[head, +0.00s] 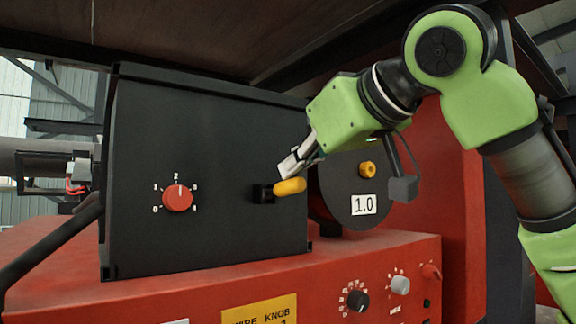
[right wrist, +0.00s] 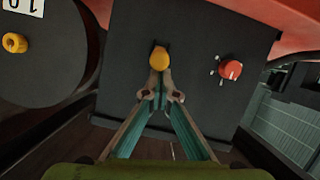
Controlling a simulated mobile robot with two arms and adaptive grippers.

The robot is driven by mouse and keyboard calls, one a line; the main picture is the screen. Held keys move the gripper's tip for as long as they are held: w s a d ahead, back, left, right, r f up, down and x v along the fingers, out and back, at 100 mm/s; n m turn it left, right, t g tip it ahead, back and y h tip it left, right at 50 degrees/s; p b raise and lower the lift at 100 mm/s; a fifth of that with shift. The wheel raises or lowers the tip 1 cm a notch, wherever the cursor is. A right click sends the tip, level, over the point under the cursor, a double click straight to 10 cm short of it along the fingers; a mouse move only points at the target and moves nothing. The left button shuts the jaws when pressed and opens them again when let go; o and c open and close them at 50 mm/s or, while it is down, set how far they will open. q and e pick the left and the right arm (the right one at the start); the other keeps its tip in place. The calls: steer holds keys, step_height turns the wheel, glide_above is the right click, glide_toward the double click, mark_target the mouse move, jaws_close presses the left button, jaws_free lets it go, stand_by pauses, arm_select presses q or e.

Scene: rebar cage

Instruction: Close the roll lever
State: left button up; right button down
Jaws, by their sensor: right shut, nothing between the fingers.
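The roll lever has a yellow rounded handle (head: 291,186) on a small black bracket (head: 262,193), on the right part of the black box's front face (head: 140,120). The handle points to the right in the head view. My right gripper (head: 290,168) is shut and empty, with its fingertips right by the handle, just above it in the head view. In the right wrist view the yellow handle (right wrist: 159,60) shows just beyond the fingertips (right wrist: 160,88). I cannot tell whether they touch it. My left gripper is not in view.
A red dial (head: 177,197) numbered 0 to 4 sits on the box's left part. A black wire spool cover (head: 345,215) marked 1.0 with a yellow knob (head: 367,169) stands to the right. The red machine base (head: 220,275) below carries more knobs. A dark panel hangs overhead.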

steer(key=f+b, duration=0.1)
steer(key=s+f+t+b, duration=0.1)
steer(key=b, duration=0.1)
steer(key=shift+f+y, duration=0.25)
steer(key=shift+y, duration=0.05)
arm_select(q)
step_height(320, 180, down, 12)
steer(key=b, duration=0.8)
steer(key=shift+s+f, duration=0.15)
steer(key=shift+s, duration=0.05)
arm_select(e)
steer(key=f, duration=0.1)
steer(key=f+t+y, duration=0.1)
steer(key=f+t, duration=0.1)
steer(key=f, duration=0.1)
steer(key=shift+w+f+y, duration=0.1)
steer(key=shift+w+y, duration=0.2)
steer(key=shift+w, duration=0.1)
steer(key=shift+f, duration=0.2)
